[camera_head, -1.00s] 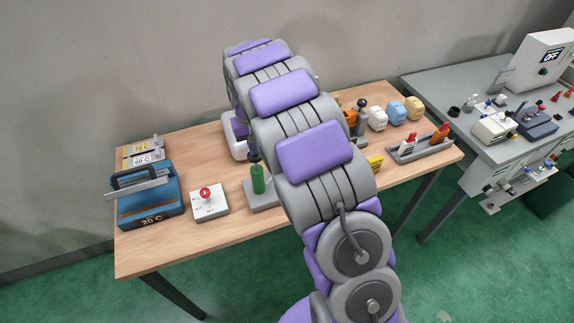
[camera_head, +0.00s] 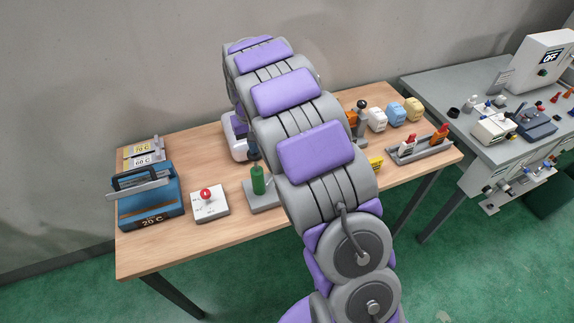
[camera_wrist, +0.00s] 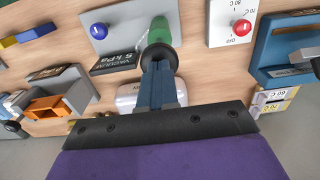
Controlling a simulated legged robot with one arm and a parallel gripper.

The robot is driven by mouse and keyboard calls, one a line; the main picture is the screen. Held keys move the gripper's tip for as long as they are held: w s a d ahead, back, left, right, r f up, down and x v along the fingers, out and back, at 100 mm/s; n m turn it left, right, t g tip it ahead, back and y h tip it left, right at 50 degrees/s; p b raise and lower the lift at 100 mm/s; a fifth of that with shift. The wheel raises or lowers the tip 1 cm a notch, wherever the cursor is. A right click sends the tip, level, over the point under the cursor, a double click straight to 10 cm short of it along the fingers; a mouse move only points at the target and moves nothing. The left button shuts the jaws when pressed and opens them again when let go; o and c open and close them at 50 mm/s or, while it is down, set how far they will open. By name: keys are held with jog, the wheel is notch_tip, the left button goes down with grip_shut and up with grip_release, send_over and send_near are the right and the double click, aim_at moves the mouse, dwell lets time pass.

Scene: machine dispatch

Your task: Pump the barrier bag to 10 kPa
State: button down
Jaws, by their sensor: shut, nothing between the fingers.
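A green pump cylinder (camera_head: 258,180) stands upright on a grey base plate (camera_head: 265,204); it also shows in the wrist view (camera_wrist: 161,30). The plate carries a blue knob (camera_wrist: 98,30) and a dark label (camera_wrist: 118,64) reading vacuum and kPa; no pressure value is legible. My gripper (camera_wrist: 158,68) is shut and empty, its fingers pointing toward the cylinder. A dark round piece (camera_wrist: 158,54) sits at the fingertips; I cannot tell whether it touches the cylinder. A white object (camera_wrist: 138,96), possibly the barrier bag, is partly hidden behind my fingers.
A white box with a red knob (camera_head: 206,199) and a blue 20 C case (camera_head: 149,196) stand left of the pump. A grey holder with an orange part (camera_wrist: 48,106) is on its other side. A second bench (camera_head: 440,82) stands at right. My arm hides the table's middle.

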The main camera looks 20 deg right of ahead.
jog(key=shift+r+p, duration=0.7)
jog(key=shift+r, duration=1.65)
jog(key=shift+s+r, duration=0.1)
jog(key=shift+s, duration=0.2)
jog(key=s+d+r+b, duration=0.1)
jog(key=s+b, duration=0.1)
jog(key=s, duration=0.7)
jog(key=s+r+b, duration=0.2)
jog(key=s+b, duration=0.1)
jog(key=s, duration=0.6)
jog(key=s+f+g+b, duration=0.1)
jog(key=s+f+b, duration=0.1)
jog(key=s, duration=0.9)
jog(key=s+a+f+b, duration=0.1)
jog(key=s+f, duration=0.3)
jog(key=s, duration=0.8)
jog(key=shift+s+f+g+b, duration=0.15)
jog(key=shift+s+g+b, duration=0.2)
jog(key=shift+b, duration=0.2)
jog(key=shift+w, duration=0.2)
